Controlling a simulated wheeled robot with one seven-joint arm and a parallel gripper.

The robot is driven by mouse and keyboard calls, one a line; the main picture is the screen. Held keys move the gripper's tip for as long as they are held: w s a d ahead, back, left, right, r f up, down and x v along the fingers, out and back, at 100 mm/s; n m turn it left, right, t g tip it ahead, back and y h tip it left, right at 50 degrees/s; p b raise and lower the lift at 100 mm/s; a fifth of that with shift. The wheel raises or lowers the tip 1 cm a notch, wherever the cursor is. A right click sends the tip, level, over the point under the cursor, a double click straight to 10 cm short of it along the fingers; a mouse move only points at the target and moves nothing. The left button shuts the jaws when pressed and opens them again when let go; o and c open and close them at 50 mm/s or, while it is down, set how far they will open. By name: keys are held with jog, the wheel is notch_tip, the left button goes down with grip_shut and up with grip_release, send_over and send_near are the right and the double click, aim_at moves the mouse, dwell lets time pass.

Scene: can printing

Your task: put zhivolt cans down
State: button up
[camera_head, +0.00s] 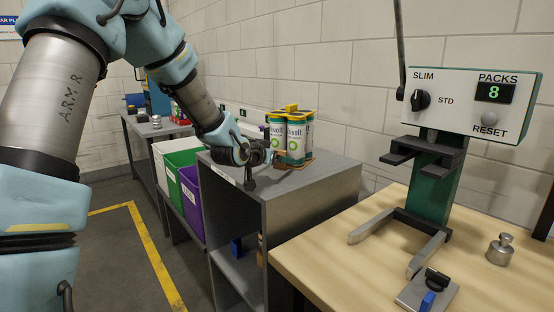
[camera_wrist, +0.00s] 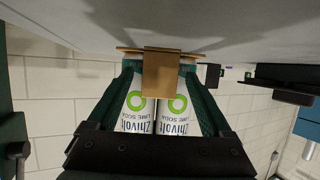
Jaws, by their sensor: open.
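A pack of white and green zhivolt cans (camera_head: 297,141) stands upright on the grey cabinet top (camera_head: 325,172), with a yellow piece on top and a brown cardboard base. In the wrist view the picture is upside down, and two cans (camera_wrist: 178,112) show between my dark green fingers, with a brown cardboard flap (camera_wrist: 163,74) in front. My gripper (camera_head: 262,157) is open at the left side of the pack, low near the cabinet top. It also shows in the wrist view (camera_wrist: 161,85), its fingers either side of the cans. Whether they touch cannot be told.
A wooden bench (camera_head: 335,250) at right holds a green press (camera_head: 436,180) with a display reading 8, and a metal weight (camera_head: 500,250). White, green and purple bins (camera_head: 190,195) stand left of the cabinet. A wall is close behind the cans.

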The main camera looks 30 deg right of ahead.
jog(key=shift+r, duration=0.1)
jog(key=b+v, duration=0.1)
jog(key=v, duration=1.1)
jog(key=a+f+n+g+y, duration=0.1)
jog(key=a+f+n+y, duration=0.3)
jog(key=a, duration=0.7)
jog(key=a+f+n+y, duration=0.2)
jog(key=a+f+y, duration=0.25)
jog(key=a, duration=0.65)
jog(key=s+a+f+n+g+y, duration=0.1)
jog(key=s+a+f+n+g, duration=0.1)
jog(key=s+a, duration=0.3)
jog(key=s+a+f+n+g+y, duration=0.1)
jog(key=s+a+f+n+g, duration=0.1)
jog(key=s+a, duration=0.4)
jog(key=shift+a+g, duration=0.5)
jog(key=shift+a, duration=0.2)
jog(key=shift+y, duration=0.25)
